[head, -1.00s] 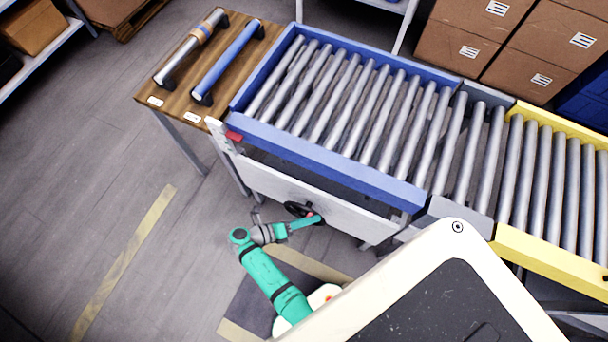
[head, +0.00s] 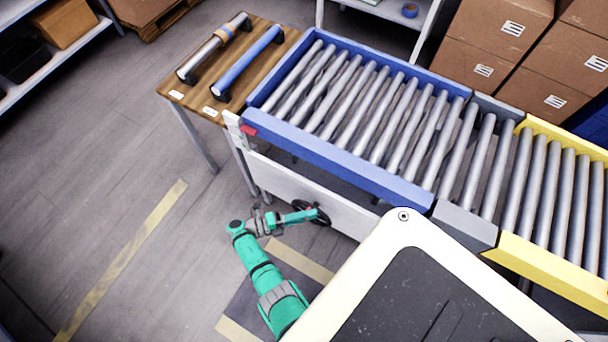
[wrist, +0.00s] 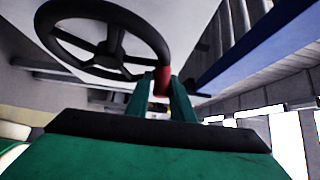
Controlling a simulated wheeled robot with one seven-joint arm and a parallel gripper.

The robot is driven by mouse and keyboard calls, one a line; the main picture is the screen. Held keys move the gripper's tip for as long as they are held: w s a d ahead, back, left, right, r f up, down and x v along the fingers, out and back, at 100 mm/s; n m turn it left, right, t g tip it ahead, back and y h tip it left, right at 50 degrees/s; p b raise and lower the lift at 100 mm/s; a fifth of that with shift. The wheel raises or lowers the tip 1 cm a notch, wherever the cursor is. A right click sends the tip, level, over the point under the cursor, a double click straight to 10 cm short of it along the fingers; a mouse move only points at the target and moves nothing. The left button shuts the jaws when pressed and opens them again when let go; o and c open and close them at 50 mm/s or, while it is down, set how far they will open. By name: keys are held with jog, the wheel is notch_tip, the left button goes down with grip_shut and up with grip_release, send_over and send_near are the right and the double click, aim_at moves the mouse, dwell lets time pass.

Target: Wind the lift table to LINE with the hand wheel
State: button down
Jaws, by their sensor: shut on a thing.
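The lift table has a blue frame (head: 340,157) around grey rollers. A white panel (head: 290,190) stands below its near side. The black hand wheel (head: 322,218) is on that panel, and its rim and spokes fill the upper left of the wrist view (wrist: 113,42). My gripper (head: 313,213) reaches in from the left at the wheel. In the wrist view its green fingers (wrist: 162,98) are shut on the red crank knob (wrist: 162,77) at the wheel's rim. A red marker (head: 249,130) sits beside a white upright (head: 233,124) at the table's left corner. Any LINE lettering is unreadable.
A grey-framed section (head: 466,219) and a yellow-framed roller conveyor (head: 548,272) adjoin the table on the right. A wooden bench (head: 203,98) with two bar handles stands at the left. Cartons (head: 500,75) are stacked behind. Floor at the left is clear.

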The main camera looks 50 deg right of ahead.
jog(key=shift+w+d+r, duration=0.15)
jog(key=shift+w+r, duration=0.1)
jog(key=shift+w, duration=0.2)
jog(key=c, duration=1.6)
grip_release()
jog(key=shift+c, duration=0.2)
jog(key=shift+s+f, duration=0.1)
jog(key=v, duration=1.1)
jog(key=shift+s, duration=0.1)
